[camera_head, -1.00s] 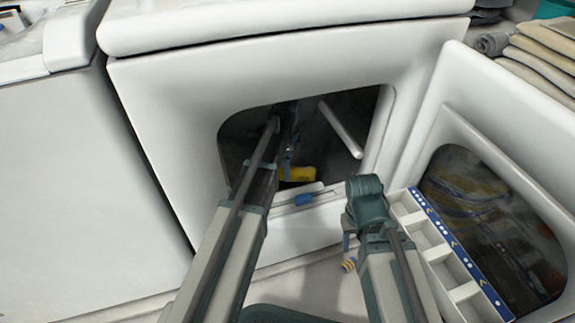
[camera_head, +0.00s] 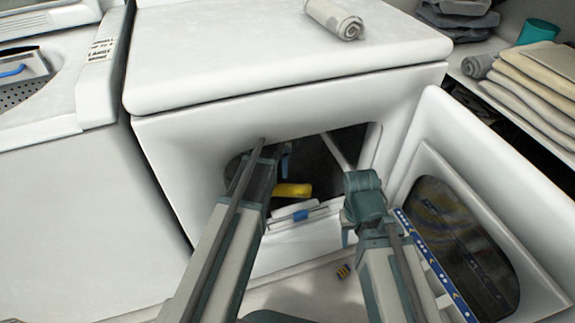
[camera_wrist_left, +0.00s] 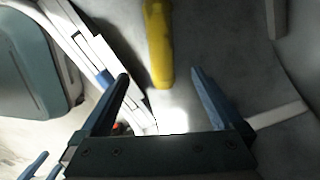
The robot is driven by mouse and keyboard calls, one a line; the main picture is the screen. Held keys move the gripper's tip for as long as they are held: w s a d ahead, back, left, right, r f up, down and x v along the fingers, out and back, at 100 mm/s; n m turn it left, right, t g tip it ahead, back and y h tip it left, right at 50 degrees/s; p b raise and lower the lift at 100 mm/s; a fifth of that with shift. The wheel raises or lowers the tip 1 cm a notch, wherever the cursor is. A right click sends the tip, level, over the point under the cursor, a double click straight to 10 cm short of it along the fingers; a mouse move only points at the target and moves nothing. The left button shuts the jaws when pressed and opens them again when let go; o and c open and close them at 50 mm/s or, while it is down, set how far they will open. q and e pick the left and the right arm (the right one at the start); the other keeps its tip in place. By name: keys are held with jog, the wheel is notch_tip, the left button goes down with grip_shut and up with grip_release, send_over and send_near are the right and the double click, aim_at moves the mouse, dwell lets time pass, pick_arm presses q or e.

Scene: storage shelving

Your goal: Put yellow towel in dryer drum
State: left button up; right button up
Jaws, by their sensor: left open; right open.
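The yellow towel (camera_head: 292,189) lies inside the dark dryer drum, just behind the lower rim of the dryer opening (camera_head: 375,150). In the left wrist view the towel (camera_wrist_left: 158,45) is a long yellow roll on the grey drum surface. My left arm reaches into the opening. My left gripper (camera_wrist_left: 160,73) is open, with the towel's near end between and just beyond its fingertips; nothing is held. In the head view its fingers (camera_head: 284,160) are mostly hidden in shadow. My right gripper (camera_head: 347,235) is outside, in front of the opening, and partly hidden by its wrist.
The open dryer door (camera_head: 410,170) stands to the right. A grey rolled towel (camera_head: 335,18) lies on the dryer top. Folded beige towels (camera_head: 535,80) sit on a shelf at the right. A white machine (camera_head: 80,180) stands close at the left.

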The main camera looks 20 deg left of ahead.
pick_arm(q)
jog(key=s+d+n, duration=0.5)
jog(key=s+d, duration=0.1)
jog(key=s, duration=0.5)
jog(key=s+d+n+y, duration=0.1)
jog(key=s+d+n, duration=0.5)
jog(key=s, duration=0.6)
jog(key=shift+s+d+n, duration=0.2)
jog(key=shift+d+n, duration=0.1)
jog(key=shift+d, duration=0.1)
jog(key=shift+r, duration=0.1)
notch_tip(320, 180, up, 38)
jog(key=p, duration=3.8)
